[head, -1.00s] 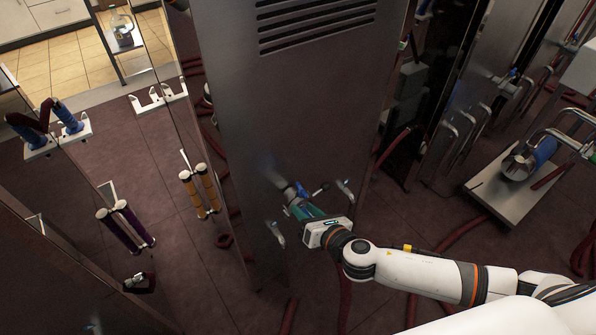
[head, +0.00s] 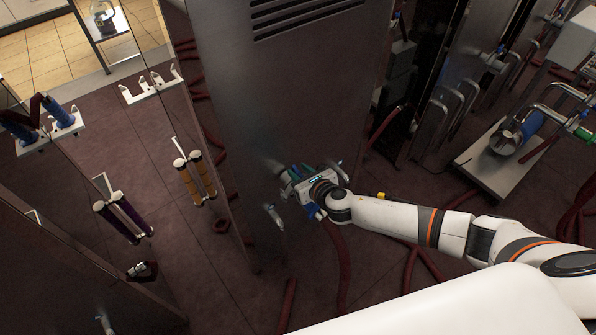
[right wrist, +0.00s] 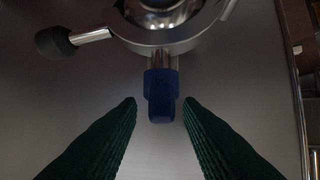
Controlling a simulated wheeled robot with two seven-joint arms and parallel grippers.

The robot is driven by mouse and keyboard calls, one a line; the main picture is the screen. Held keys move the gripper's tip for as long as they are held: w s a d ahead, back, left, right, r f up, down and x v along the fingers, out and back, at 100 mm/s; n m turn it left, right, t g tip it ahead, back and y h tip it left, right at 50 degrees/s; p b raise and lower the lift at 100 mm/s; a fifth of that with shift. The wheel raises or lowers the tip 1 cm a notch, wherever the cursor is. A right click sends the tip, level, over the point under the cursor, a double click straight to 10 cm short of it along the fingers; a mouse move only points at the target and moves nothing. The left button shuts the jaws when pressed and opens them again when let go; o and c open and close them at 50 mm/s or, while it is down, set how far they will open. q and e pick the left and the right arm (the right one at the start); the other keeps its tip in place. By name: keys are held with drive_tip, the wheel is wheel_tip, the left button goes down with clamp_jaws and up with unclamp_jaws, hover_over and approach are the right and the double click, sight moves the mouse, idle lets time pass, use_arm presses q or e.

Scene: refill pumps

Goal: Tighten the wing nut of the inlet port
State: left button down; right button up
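The inlet port (right wrist: 165,30) shows at the top of the right wrist view as a round metal fitting with a clamp ring. A blue wing nut (right wrist: 160,95) hangs from the ring on a metal stem. My right gripper (right wrist: 160,108) has its green fingers open, one on each side of the nut, with gaps visible. In the head view my right gripper (head: 298,179) is at the front of the tall metal cabinet (head: 290,100) and largely hides the port. My left gripper is not in view.
A black-tipped lever (right wrist: 55,41) sticks out left of the port. Metal handles (head: 274,217) flank the work spot on the cabinet. Dark red hoses (head: 341,265) lie below. A cart (head: 490,170) stands at the right. Orange cylinders (head: 195,180) hang at the left.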

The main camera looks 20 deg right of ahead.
drive_tip(key=shift+w+a+f, duration=0.15)
drive_tip(key=shift+w+f, duration=0.1)
drive_tip(key=shift+w, duration=0.25)
clamp_jaws()
